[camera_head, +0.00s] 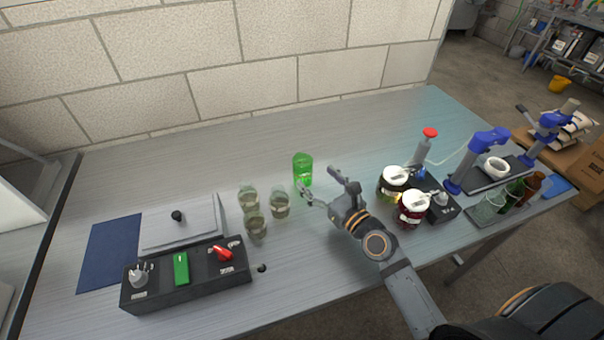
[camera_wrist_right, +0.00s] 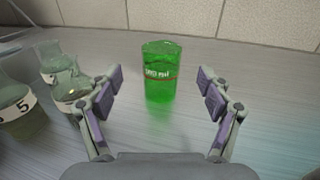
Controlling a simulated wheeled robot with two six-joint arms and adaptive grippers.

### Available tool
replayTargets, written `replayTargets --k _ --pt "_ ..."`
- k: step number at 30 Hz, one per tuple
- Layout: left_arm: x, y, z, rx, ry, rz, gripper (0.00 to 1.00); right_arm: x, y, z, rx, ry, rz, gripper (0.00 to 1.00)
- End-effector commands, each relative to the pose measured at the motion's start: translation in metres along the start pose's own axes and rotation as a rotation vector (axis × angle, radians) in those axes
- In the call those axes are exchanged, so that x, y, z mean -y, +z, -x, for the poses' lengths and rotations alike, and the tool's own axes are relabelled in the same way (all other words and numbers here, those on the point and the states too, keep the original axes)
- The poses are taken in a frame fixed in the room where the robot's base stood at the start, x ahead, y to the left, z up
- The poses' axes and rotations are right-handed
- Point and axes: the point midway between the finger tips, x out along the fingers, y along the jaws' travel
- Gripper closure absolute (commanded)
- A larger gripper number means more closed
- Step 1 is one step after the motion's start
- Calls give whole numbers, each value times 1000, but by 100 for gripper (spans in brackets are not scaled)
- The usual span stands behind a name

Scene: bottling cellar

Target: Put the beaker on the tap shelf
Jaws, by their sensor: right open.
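The beaker (camera_head: 302,168) is a green, see-through cup standing upright on the grey workbench. In the right wrist view the beaker (camera_wrist_right: 162,72) stands straight ahead, with white writing and a red line on its side. My right gripper (camera_head: 320,181) reaches toward it from the front right. Its fingers are spread and empty, with the beaker just beyond and between the fingertips in the wrist view (camera_wrist_right: 161,82). A blue tap (camera_head: 488,142) stands at the right end of the bench; I cannot tell for sure which surface is the tap shelf. My left gripper is out of view.
Three labelled glass vessels (camera_head: 255,226) stand left of the beaker. A black control box (camera_head: 187,278) is at front left. The bench behind the beaker is clear.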

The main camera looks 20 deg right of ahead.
Motion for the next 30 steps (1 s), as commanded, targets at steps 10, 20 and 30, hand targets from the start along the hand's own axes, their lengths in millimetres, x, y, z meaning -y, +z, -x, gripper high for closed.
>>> replayTargets --k 10,20,30 --pt "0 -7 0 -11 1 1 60 0 0 -30 0 0 0 21" --pt "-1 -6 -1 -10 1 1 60 2 3 -77 0 0 -1 21" --pt "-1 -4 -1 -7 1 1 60 2 3 -79 -1 0 0 34"
